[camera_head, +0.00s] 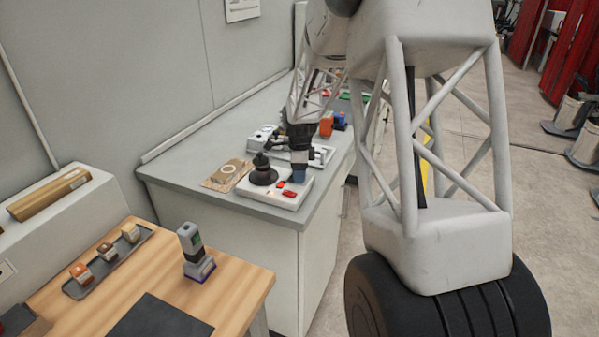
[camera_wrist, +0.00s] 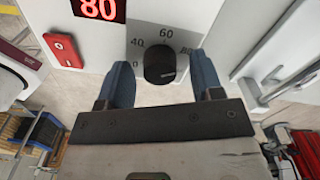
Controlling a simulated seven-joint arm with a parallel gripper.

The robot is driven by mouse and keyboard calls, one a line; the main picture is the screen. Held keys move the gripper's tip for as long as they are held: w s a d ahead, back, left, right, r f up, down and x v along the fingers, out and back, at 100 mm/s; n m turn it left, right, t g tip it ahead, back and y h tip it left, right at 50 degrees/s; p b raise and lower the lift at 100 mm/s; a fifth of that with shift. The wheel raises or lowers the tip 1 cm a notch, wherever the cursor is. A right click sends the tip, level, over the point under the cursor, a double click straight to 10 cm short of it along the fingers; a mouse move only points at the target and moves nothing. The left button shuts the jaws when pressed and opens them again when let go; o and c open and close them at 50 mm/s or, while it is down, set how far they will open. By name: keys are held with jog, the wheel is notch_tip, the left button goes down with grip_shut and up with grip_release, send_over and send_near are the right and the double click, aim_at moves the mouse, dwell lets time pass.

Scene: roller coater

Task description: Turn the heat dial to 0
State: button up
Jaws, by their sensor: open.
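A red display (camera_wrist: 98,9) at the upper left reads 80. My gripper (camera_wrist: 162,72) is open, with one blue finger on each side of the dial. I cannot tell whether either finger touches it. In the head view, my gripper (camera_head: 298,174) is at the white machine (camera_head: 262,190) on the grey counter; the dial is hidden there.
A red switch (camera_wrist: 64,49) sits left of the dial. In the head view, a black knobbed part (camera_head: 263,174) and red buttons are on the machine, and a brown sample (camera_head: 227,175) lies beside it. A wooden table (camera_head: 225,300) with small blocks stands in front.

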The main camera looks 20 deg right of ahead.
jog(key=shift+f, duration=0.15)
jog(key=c, duration=0.9)
